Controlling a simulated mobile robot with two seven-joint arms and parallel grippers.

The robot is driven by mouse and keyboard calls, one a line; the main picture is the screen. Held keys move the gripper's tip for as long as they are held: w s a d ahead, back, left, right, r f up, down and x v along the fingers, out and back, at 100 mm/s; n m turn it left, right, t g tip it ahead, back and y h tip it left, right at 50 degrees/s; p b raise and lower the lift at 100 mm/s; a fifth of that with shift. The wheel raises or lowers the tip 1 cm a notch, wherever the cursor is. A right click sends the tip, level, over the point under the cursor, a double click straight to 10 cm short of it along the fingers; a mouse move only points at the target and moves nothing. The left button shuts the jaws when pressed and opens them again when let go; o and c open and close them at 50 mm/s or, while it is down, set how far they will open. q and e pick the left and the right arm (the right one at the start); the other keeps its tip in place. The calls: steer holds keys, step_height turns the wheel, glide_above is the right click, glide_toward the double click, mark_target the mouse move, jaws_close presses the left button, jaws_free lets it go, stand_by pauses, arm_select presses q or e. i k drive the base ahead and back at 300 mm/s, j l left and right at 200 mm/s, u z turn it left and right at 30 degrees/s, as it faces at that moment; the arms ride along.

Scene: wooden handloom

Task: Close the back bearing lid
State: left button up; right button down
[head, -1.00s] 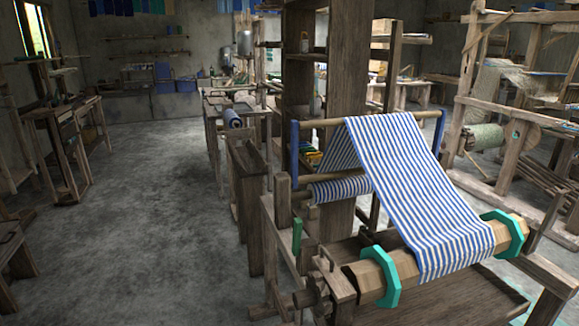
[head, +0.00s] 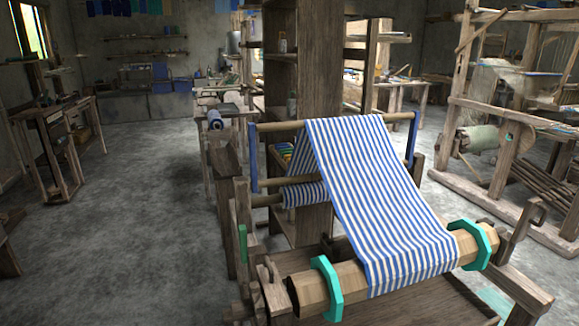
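A wooden loom stands in front of me, with a thick cloth beam (head: 350,278) across its near side. The beam carries two teal rings (head: 328,289) and blue-and-white striped cloth (head: 375,200). At the beam's right end, an upright wooden piece (head: 524,222) rises from the side frame at a tilt; it looks like a raised bearing lid. At the left end, another wooden piece (head: 271,288) stands by the beam's bearing. I cannot tell for certain which is the back bearing lid. Neither of my grippers is in view.
A green handle (head: 243,243) sits on the loom's left post. A second loom (head: 500,120) stands at the right and a bench (head: 58,130) at the left. The grey floor (head: 120,220) on the left is mostly clear.

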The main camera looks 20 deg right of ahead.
mark_target(532, 205)
steer(key=l, duration=1.2)
steer(key=k+l, duration=0.15)
steer(key=l, duration=2.25)
